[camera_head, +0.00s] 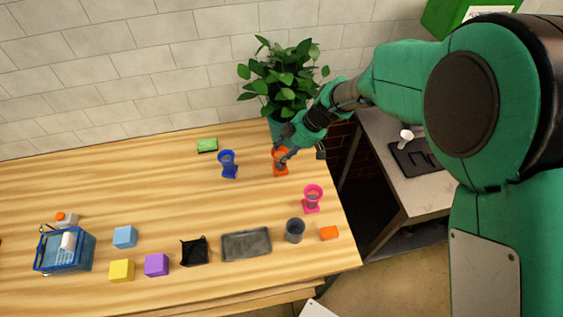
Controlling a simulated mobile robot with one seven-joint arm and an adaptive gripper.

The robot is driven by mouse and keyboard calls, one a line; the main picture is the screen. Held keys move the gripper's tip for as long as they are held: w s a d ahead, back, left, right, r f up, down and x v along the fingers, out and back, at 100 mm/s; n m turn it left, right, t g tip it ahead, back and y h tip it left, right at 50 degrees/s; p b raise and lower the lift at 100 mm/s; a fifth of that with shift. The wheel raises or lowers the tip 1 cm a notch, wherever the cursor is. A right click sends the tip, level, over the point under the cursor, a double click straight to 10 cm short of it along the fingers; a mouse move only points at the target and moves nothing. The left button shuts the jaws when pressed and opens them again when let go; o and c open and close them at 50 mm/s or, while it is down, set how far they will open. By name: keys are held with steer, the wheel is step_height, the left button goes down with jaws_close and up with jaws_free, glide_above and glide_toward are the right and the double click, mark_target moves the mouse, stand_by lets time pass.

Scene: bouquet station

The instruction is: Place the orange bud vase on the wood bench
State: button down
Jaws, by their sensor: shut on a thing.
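The orange bud vase (280,169) is upright at the right back part of the wood bench (100,180), in front of the potted plant. My gripper (283,157) comes down from the upper right and is shut on the vase's upper part, hiding some of its rim. The base of the vase shows below the fingers. I cannot tell whether it touches the bench top or is held just above it.
A blue vase (228,164) stands to the left and a pink vase (312,198) nearer the front. A green sponge (207,145), grey cup (294,231), grey tray (246,244) and several blocks are also here. The plant (281,78) stands close behind.

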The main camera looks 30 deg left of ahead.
steer(key=shift+f, duration=0.5)
steer(key=shift+f, duration=0.1)
steer(key=shift+f, duration=1.75)
steer(key=shift+f+b, duration=0.15)
steer(key=shift+b, duration=0.15)
steer(key=c, duration=1.1)
jaws_free()
steer(key=v, duration=1.2)
steer(key=shift+p, duration=0.4)
